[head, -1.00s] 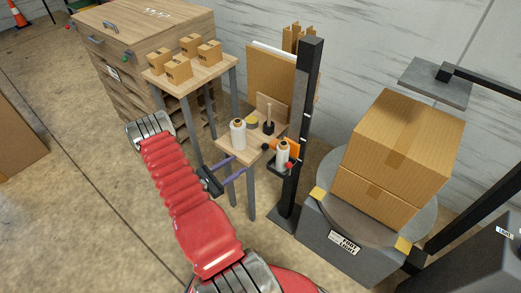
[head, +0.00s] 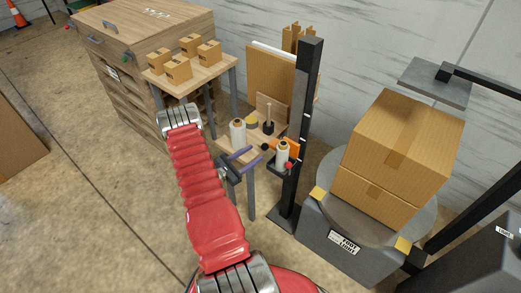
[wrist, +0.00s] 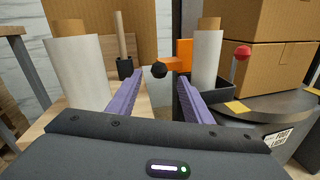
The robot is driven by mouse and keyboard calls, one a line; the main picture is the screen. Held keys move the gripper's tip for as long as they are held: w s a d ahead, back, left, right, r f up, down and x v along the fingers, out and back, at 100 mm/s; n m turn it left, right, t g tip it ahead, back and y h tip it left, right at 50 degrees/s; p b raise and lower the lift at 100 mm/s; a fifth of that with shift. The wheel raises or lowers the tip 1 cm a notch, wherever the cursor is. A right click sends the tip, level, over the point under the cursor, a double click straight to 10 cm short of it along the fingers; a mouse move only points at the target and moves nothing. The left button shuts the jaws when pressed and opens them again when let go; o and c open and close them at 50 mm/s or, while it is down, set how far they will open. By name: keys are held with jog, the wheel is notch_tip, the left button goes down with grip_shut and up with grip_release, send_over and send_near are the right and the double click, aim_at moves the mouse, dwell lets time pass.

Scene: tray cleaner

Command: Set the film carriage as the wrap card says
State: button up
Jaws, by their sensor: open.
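The film carriage (head: 277,168) sits low on the black mast (head: 303,130) and bears a white film roll (head: 282,155). In the wrist view the carriage (wrist: 220,88) is right of centre, with its roll (wrist: 206,60), an orange block (wrist: 184,52), a black ball knob (wrist: 159,70) and a red knob (wrist: 243,52). My gripper (head: 257,152) is open and empty, just left of the carriage. In the wrist view the ball knob appears between and beyond my purple fingertips (wrist: 162,78); I see no contact. No readable wrap card shows.
A second film roll (head: 238,133) stands on the small wooden stand (head: 228,147), left of my gripper. Stacked cartons (head: 400,150) rest on the turntable (head: 335,205) at right. A table with small boxes (head: 205,74) is behind my arm. Open floor lies left.

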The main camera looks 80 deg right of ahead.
jog(key=shift+x, duration=2.55)
jog(key=shift+c, duration=0.3)
grip_shut()
